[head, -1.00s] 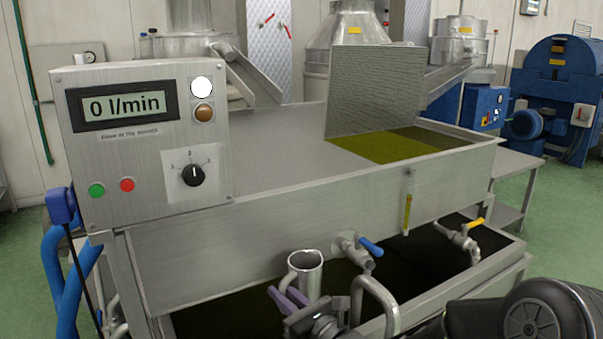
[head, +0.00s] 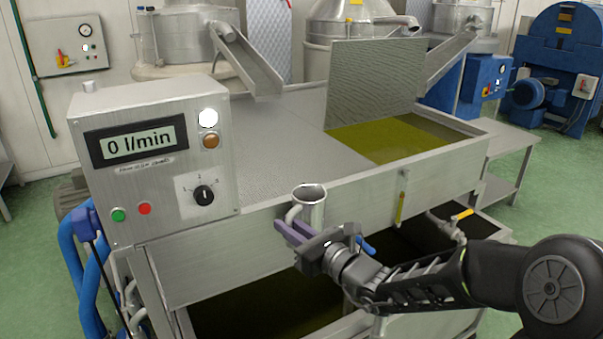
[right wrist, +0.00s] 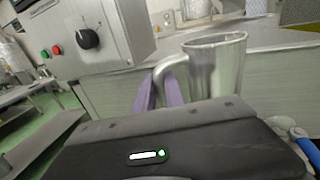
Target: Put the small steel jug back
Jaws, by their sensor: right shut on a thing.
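The small steel jug (head: 312,206) is held upright in front of the tank's front wall, its open mouth up near the rim. In the right wrist view the jug (right wrist: 217,68) stands just beyond the fingers, with its handle on the left. My right gripper (head: 284,229) has its purple fingers shut on the jug's handle. The fingers also show in the right wrist view (right wrist: 160,92). My left gripper is in neither view.
The steel tank (head: 270,230) has an upright plate (head: 375,85) and yellow-green oil (head: 390,140). A control box (head: 155,165) reads 0 l/min at the left. A yellow-handled valve (head: 455,222) and a blue valve handle (head: 368,246) are near my arm. A side table (head: 512,150) stands right.

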